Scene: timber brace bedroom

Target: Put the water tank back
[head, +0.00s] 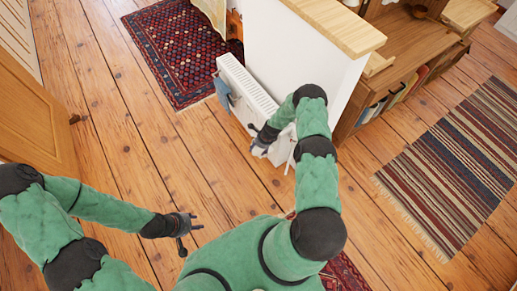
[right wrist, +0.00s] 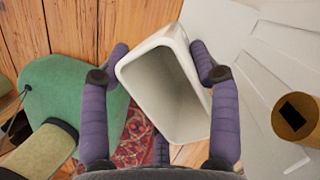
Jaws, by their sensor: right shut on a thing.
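The water tank (right wrist: 160,80) is a pale, hollow, open-topped box. In the right wrist view it sits between the purple fingers of my right gripper (right wrist: 162,62), which is shut on its walls. In the head view my right gripper (head: 262,142) is at the near end of a white ribbed radiator (head: 247,84); a pale part of the tank (head: 260,151) shows beneath the fingers. I cannot tell whether the tank touches the radiator. My left gripper (head: 192,226) is open and empty above the wooden floor, well away from the tank.
A blue-grey item (head: 223,92) hangs on the radiator's left side. A white half-wall with a wooden top (head: 335,25) stands behind. A brass-coloured cylinder (right wrist: 294,117) is right of the tank. A wooden shelf (head: 400,70) and striped rug (head: 455,160) lie right; the floor at left is clear.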

